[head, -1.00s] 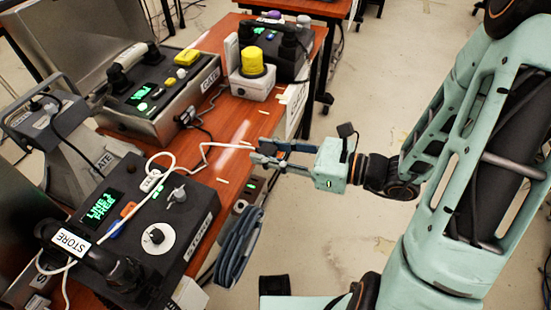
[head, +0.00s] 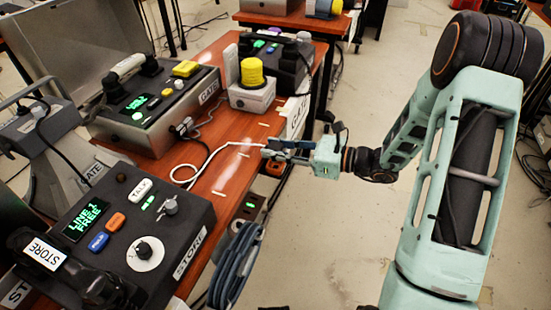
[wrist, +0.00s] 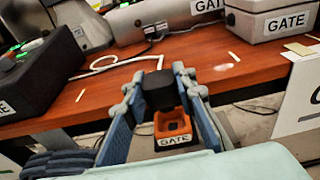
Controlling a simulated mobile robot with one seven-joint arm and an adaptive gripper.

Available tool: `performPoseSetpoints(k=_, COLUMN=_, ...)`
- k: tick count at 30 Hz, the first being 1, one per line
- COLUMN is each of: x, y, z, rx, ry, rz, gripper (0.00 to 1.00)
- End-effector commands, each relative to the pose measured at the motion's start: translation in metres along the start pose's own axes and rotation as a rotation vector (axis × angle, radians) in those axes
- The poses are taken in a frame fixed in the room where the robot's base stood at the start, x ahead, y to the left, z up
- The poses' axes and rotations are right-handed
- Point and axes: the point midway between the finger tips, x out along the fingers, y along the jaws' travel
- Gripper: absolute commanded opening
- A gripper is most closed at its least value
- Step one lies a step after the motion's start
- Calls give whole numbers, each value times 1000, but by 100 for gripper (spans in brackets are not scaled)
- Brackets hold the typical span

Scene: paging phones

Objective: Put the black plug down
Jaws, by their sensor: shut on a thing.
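My gripper (head: 266,152) is past the front edge of the wooden table, with its fingers pointing left toward it. In the wrist view, its blue fingers (wrist: 160,108) are shut on the black plug (wrist: 160,89), a dark block. A white cable (head: 200,168) runs from the plug onto the table and curls there; it also shows in the wrist view (wrist: 112,63). In the head view the plug is mostly hidden by the fingers.
The black STORE phone (head: 115,222) stands at the near left, the metal GATE phone (head: 165,122) behind it. A white box with a yellow top (head: 252,92) is at the back. A coiled blue-grey cord (head: 235,262) hangs at the table's front. Bare wood (head: 232,178) lies between.

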Motion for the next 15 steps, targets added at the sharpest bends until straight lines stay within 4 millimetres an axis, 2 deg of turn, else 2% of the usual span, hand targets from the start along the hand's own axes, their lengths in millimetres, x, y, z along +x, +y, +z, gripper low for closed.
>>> performPoseSetpoints(k=1, x=2, y=1, z=-12, rx=4, ry=0, rz=1, gripper=0)
performPoseSetpoints(k=5, x=4, y=1, z=-29, rx=3, ry=1, rz=0, gripper=0)
performPoseSetpoints(k=15, x=4, y=1, z=-32, rx=0, ry=0, rz=-1, gripper=0)
